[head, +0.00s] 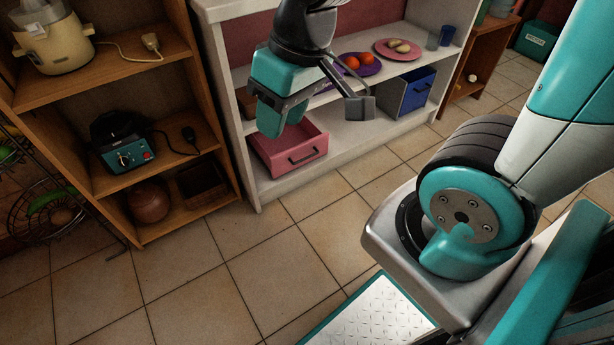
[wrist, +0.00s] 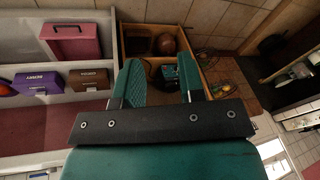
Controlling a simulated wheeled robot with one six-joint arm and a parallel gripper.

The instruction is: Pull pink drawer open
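The pink drawer (head: 289,158) sits low at the left end of the white shelf unit, its front with a dark bar handle (head: 303,156) facing the room. Part of its inside shows from above. It also shows at the upper left of the wrist view (wrist: 75,45). My gripper (head: 315,118) hangs above and in front of the drawer in the head view, apart from it, and hides part of its top. In the wrist view its two teal fingers (wrist: 158,66) stand apart with nothing between them. The drawer lies left of the fingers there.
A blue drawer (head: 419,91) in a grey housing stands farther right on the white unit (head: 340,152). Plates with food stand above. A wooden shelf (head: 185,225) with a teal appliance (head: 124,155) is at left. The tiled floor in front is clear.

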